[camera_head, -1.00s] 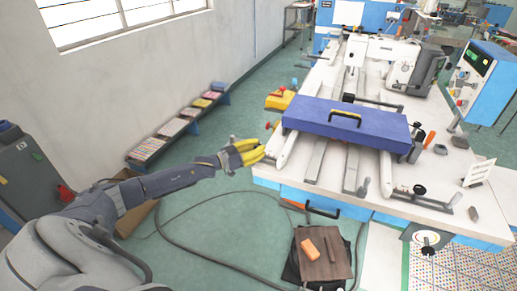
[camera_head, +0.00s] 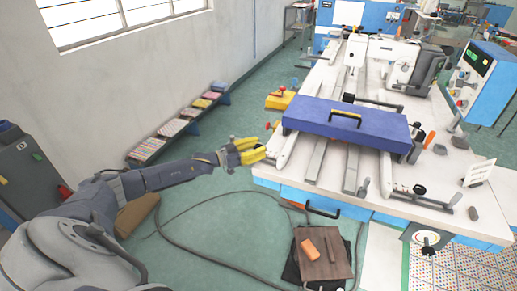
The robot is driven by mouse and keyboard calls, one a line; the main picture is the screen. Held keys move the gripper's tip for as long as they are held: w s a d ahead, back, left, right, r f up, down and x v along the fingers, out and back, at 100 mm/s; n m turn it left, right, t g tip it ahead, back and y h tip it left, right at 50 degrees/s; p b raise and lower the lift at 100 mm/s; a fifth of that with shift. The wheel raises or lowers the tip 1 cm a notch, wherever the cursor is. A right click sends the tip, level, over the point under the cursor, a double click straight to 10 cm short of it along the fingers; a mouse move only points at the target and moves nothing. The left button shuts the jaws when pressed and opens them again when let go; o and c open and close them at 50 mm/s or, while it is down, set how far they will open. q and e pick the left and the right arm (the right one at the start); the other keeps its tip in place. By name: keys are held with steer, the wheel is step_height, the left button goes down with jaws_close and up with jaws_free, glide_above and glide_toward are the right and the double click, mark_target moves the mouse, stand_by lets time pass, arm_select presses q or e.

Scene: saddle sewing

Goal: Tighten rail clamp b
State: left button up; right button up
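My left gripper (camera_head: 260,146) has yellow fingers and is just off the near left corner of the white machine table (camera_head: 445,175). Its two fingertips stand apart with nothing seen between them. It is beside the near end of the left pale rail (camera_head: 285,148). A red-knobbed clamp (camera_head: 276,124) shows near that rail, just beyond the gripper. A grey lever clamp (camera_head: 363,188) stands at the near end of the middle rails. I cannot tell which of these is rail clamp b. My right gripper is not in view.
A yellow block (camera_head: 280,101) is at the table's left edge. A stool with an orange item (camera_head: 320,255) stands in front. A dark cable (camera_head: 195,255) loops over open green floor.

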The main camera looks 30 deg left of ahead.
arm_select(q)
steer(key=o, duration=0.4)
steer(key=shift+f, duration=0.1)
steer(key=v, duration=1.2)
stand_by(0.4)
